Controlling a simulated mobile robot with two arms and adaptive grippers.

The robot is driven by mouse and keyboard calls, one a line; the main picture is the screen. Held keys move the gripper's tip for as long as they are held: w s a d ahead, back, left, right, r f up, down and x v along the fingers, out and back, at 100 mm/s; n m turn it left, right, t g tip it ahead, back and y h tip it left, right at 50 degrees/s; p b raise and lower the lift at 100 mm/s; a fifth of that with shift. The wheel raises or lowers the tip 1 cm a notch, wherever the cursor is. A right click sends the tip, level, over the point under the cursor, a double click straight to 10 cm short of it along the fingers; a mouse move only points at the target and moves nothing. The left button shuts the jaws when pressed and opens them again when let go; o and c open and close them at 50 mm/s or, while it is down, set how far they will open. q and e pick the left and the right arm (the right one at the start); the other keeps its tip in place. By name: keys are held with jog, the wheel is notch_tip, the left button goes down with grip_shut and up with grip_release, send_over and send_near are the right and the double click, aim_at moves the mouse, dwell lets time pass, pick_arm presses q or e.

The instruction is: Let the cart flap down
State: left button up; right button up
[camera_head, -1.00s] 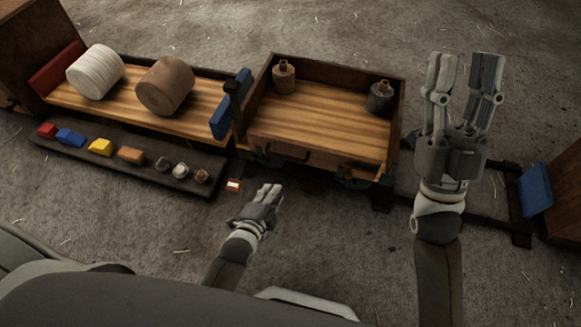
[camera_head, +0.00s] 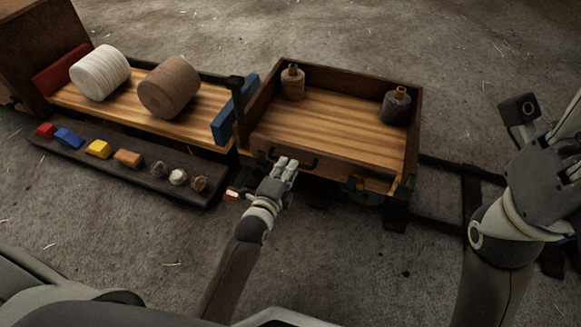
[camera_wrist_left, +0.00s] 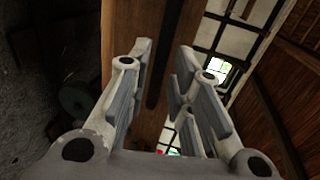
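The wooden cart (camera_head: 412,135) stands in the middle of the head view, its plank floor bare at the front. Its front flap (camera_head: 335,172) seems upright and has a dark handle (camera_head: 308,163) on its outer face. My left gripper (camera_head: 285,165) is at the flap's left part, close to the handle. In the left wrist view its fingers (camera_wrist_left: 160,85) are apart, with a dark bar and brown wood beyond them; contact cannot be told. My right gripper (camera_head: 568,135) is at the right edge, away from the cart, its fingers partly cut off.
A wagon on the left carries a white roll (camera_head: 100,73) and a brown roll (camera_head: 168,86). A dark tray (camera_head: 120,167) with coloured blocks lies before it. Dark rails (camera_head: 450,170) run right.

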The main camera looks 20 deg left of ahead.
pick_arm(q)
jog(key=shift+b+x, duration=0.7)
jog(key=shift+x, duration=1.1)
grip_shut()
